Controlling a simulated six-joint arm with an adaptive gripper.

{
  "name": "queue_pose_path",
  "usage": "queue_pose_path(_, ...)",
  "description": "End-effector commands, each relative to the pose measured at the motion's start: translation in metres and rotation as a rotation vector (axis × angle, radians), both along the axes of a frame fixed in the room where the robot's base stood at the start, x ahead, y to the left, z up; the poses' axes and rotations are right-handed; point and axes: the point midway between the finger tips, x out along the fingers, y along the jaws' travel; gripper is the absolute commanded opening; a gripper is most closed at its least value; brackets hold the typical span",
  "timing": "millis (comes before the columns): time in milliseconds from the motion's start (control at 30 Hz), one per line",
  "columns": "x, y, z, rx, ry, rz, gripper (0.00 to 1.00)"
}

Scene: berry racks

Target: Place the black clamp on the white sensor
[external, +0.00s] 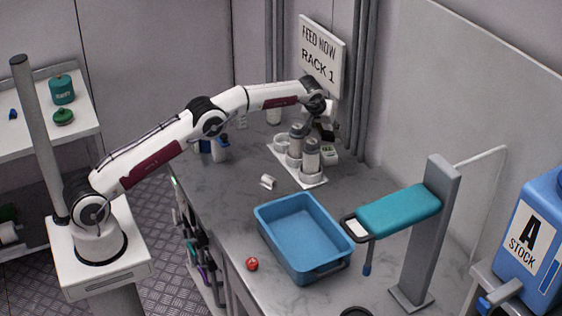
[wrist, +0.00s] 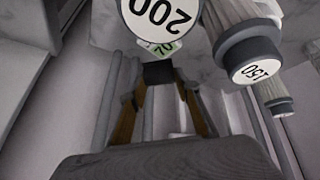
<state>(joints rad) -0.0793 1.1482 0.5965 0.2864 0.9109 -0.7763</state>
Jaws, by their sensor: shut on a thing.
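My gripper (external: 323,127) hangs at the far end of the worktop, beside the wall sign. In the wrist view my gripper (wrist: 158,84) has its two brownish fingers closed on a small dark block, which appears to be the black clamp (wrist: 158,73). The clamp is hard to separate from the dark gripper in the external view. A small white box with a green display, likely the white sensor (external: 330,155), sits on the worktop just below my gripper. Its green display (wrist: 166,47) shows just beyond the clamp in the wrist view; I cannot tell whether they touch.
Grey-capped cylinders (external: 311,155) stand on a white rack plate (external: 316,184) beside the sensor. One round "200" label (wrist: 158,15) fills the top of the wrist view. A blue tub (external: 275,237), white cup (external: 268,182) and red ball (external: 252,264) are nearer.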

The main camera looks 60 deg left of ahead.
Motion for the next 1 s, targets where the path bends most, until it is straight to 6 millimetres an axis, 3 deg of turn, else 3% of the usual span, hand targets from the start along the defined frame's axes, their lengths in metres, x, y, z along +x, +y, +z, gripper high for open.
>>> queue_pose_path(133, 0.0, 0.0, -0.01, 0.001, 0.001, 0.001, 0.2)
queue_pose_path(533, 0.0, 0.0, -0.014, 0.0, 0.0, 0.0, 0.2)
queue_pose_path(1000, 0.0, 0.0, -0.05, -0.001, -0.001, 0.0, 0.2)
